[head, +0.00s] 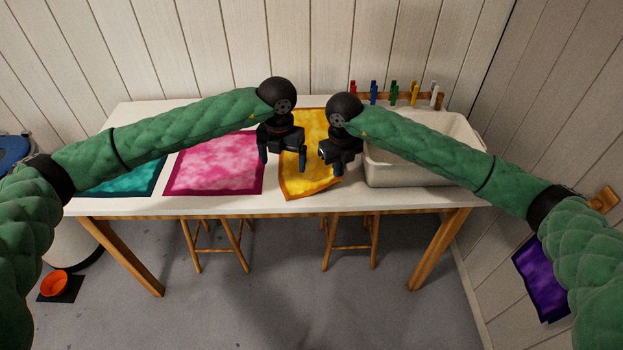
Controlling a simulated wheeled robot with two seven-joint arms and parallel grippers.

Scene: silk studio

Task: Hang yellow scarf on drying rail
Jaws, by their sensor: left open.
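The yellow scarf (304,182) lies on the white table with its front edge near the table's front edge. It has a darker orange border, and my grippers cover part of it. My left gripper (282,168) is open above the scarf's left side. My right gripper (333,172) is at the scarf's right edge; its fingers are dark and partly turned away, so their opening is unclear. A wooden bracket (605,199) on the right wall may be part of the drying rail. A purple scarf (543,280) hangs below it, partly behind my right arm.
A pink scarf (215,163) and a teal scarf (128,178) lie to the left on the table (225,206). A white basin (425,178) stands at the right. Several coloured bottles (394,93) line the back. Stools (350,245) stand underneath. An orange bowl (53,283) is on the floor.

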